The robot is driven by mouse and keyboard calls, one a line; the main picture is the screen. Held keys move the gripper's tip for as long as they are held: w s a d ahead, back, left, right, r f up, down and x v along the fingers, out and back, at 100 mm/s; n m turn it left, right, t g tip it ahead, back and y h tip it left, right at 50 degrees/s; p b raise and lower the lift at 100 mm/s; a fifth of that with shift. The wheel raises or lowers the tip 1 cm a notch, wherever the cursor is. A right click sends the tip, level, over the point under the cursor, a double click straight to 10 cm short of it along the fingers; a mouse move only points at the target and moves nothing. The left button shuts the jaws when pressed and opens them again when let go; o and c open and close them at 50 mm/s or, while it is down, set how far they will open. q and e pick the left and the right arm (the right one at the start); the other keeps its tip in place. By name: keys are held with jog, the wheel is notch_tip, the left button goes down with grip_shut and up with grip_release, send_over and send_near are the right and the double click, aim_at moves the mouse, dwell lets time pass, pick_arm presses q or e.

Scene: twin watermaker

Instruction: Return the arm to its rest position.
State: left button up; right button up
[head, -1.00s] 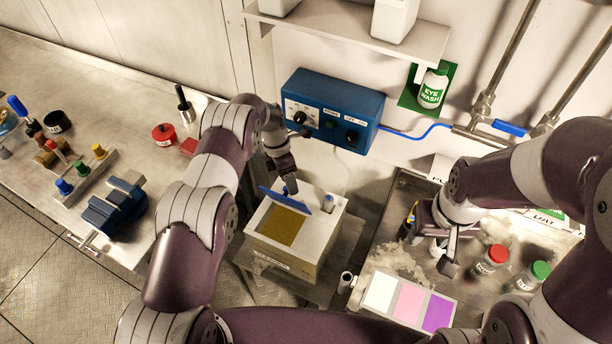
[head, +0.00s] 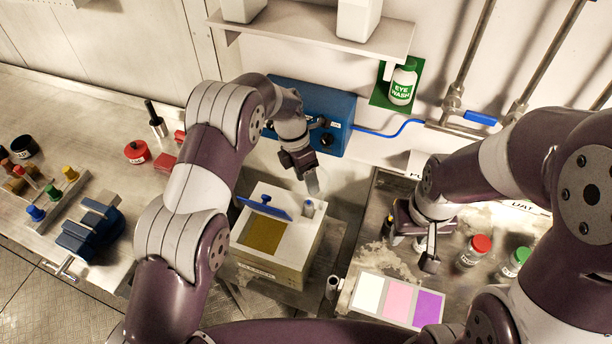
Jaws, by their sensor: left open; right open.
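My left arm reaches in from the left, and its gripper (head: 312,182) hangs open just above and to the right of a white box. No object shows in its jaws. The box (head: 285,261) has a tan panel on top and a raised blue flap (head: 264,207). My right gripper (head: 429,258) is low over the metal tray at the right, left of the red-capped bottle; its jaws are small and partly hidden by its own wrist.
A blue control box (head: 337,108) is on the wall behind my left wrist. Red-capped (head: 475,250) and green-capped (head: 515,262) bottles stand at the right. A colour card (head: 397,299) lies in front. A blue vise (head: 88,228) is on the left bench.

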dwell(0.3)
pick_arm(q)
jog(key=s+a+m+t+y+b, duration=0.1)
jog(key=s+a+m+b, duration=0.4)
jog(key=s+a+m, duration=0.3)
jog(key=s+a+m+t+y+b, duration=0.1)
jog(key=s+a+m+t+b, duration=0.1)
jog(key=s+a+m+b, duration=0.4)
jog(key=s+a+m, duration=0.3)
jog(key=s+m, duration=0.4)
jog(key=m, duration=0.3)
jog(key=shift+a+r+t+y, duration=0.15)
jog(key=shift+r+t+y, duration=0.15)
jog(key=shift+s, duration=0.15)
dwell(0.4)
